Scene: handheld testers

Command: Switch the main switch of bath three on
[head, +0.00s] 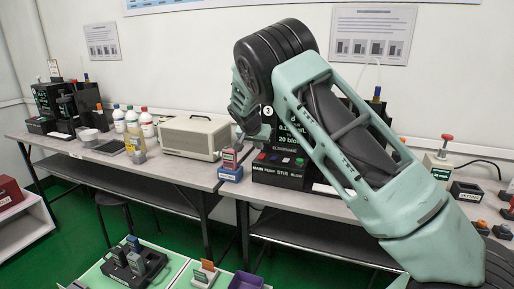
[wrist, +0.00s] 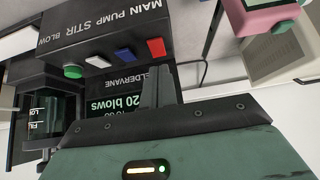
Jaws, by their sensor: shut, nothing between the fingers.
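Bath three, a black unit with a "3" disc (head: 267,111), stands on the grey bench, partly hidden behind my arm. Its front panel (head: 280,172) is labelled MAIN, PUMP, STIR, BLOW. In the wrist view, which shows it upside down, the panel (wrist: 105,30) carries a red switch (wrist: 156,47) by MAIN, then blue (wrist: 123,53), white (wrist: 97,61) and green (wrist: 73,71) ones. I cannot tell the red switch's position. My gripper (wrist: 157,75) is shut and empty, its fingertips close to the red switch in the picture; contact cannot be told.
A pink tester (wrist: 270,18) on a blue stand (head: 230,174) is beside the panel. A beige box (head: 195,137) and bottles (head: 132,121) stand further left. A dark block (head: 467,191) is to the right. A lower table with testers (head: 136,262) stands in front.

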